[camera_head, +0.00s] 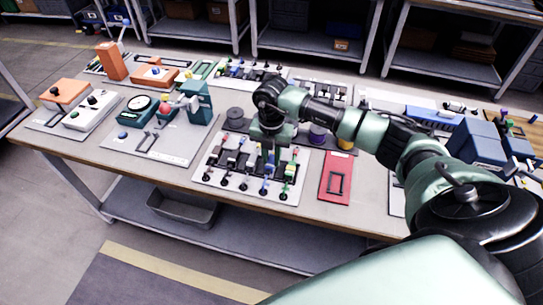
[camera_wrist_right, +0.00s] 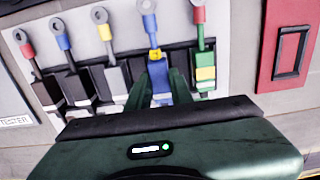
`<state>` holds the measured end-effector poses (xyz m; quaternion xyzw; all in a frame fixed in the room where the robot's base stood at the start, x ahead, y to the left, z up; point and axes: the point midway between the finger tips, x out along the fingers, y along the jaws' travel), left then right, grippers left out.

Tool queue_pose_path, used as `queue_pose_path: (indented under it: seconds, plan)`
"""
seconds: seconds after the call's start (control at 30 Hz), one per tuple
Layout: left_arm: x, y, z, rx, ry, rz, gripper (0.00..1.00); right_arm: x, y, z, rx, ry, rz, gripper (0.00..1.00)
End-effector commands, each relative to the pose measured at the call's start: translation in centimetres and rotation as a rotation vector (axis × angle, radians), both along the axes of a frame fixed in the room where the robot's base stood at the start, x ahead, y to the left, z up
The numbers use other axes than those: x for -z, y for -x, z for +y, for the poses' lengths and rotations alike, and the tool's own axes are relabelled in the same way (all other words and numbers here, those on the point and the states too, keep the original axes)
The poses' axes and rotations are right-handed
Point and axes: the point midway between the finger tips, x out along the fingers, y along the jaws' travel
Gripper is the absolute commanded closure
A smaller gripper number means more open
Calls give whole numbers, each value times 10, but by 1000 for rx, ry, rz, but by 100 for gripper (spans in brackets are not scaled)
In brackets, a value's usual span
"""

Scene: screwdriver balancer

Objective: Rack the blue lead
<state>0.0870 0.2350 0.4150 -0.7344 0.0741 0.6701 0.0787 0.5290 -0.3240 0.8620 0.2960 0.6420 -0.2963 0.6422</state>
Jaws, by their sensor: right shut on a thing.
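A white rack board (camera_head: 213,180) lies on the bench with a row of coloured leads in dark slots. In the right wrist view the board (camera_wrist_right: 127,40) carries red, blue, yellow and red-green leads side by side. My right gripper (camera_head: 268,152) points down over the board; in the right wrist view its fingers (camera_wrist_right: 160,88) are shut on the blue lead (camera_wrist_right: 157,70), one on each side of its blue body. A yellow band and a blue upper end (camera_wrist_right: 149,12) show beyond the fingers. The lower end is hidden by the gripper. My left gripper is not in view.
A red panel with a dark frame (camera_head: 335,180) lies just right of the board; it also shows in the right wrist view (camera_wrist_right: 288,35). A grey panel with a dial and teal device (camera_head: 160,140) lies to the left. Blue boxes (camera_head: 478,142) stand at the right.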

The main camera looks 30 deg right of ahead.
Motion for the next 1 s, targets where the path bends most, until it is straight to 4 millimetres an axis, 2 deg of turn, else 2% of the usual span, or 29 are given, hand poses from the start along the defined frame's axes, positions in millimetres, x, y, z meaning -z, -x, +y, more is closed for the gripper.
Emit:
queue_pose_path:
  seconds: [1.0]
  plan:
    - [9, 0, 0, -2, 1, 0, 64, 12, 0, 0, 0, 0, 0, 100]
